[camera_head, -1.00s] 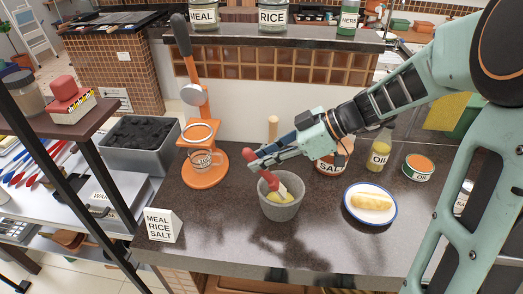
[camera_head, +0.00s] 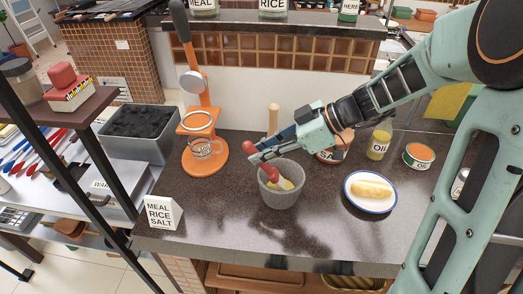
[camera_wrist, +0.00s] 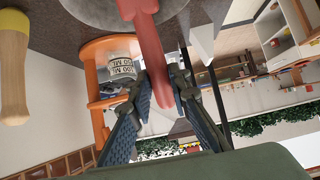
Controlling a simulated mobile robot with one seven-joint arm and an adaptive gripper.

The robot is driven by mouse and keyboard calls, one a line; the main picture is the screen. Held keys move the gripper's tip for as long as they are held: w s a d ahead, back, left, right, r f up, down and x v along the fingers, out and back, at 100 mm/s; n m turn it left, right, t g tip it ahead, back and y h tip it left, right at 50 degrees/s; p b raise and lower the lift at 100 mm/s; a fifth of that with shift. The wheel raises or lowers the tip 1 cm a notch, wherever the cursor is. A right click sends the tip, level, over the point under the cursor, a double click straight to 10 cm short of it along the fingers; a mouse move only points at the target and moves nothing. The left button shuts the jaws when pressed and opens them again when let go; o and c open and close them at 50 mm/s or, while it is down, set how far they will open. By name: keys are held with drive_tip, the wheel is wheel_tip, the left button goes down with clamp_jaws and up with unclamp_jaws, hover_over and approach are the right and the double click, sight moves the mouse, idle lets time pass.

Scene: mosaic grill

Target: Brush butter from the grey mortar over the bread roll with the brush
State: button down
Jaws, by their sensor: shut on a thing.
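The red brush (camera_head: 268,172) is held at its handle by my gripper (camera_head: 257,158), which is shut on it. The handle tilts down into the grey mortar (camera_head: 281,198), with its lower end inside. Yellow butter (camera_head: 286,184) shows in the mortar beside the brush; the bristles are hard to make out. In the wrist view the red handle (camera_wrist: 153,52) runs between the fingers (camera_wrist: 162,88) up to the mortar's grey wall (camera_wrist: 90,10). The bread roll (camera_head: 372,188) lies on a white, blue-rimmed plate (camera_head: 372,207) right of the mortar.
An orange press stand (camera_head: 205,158) with a glass cup stands left of the mortar. A wooden pestle (camera_head: 273,118), salt jar (camera_head: 330,155), oil bottle (camera_head: 380,141) and orange-topped tin (camera_head: 419,156) stand behind. A label block (camera_head: 163,212) sits at front left. The front counter is clear.

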drive_tip(key=shift+f+b, duration=0.9)
drive_tip(key=shift+b, duration=0.25)
idle(0.8)
drive_tip(key=shift+f+b, duration=0.15)
drive_tip(key=shift+b, duration=0.5)
idle(2.2)
drive_tip(key=shift+r+p, duration=1.05)
drive_tip(key=shift+r, duration=2.6)
wheel_tip(320, 180, up, 7)
drive_tip(key=p, duration=0.2)
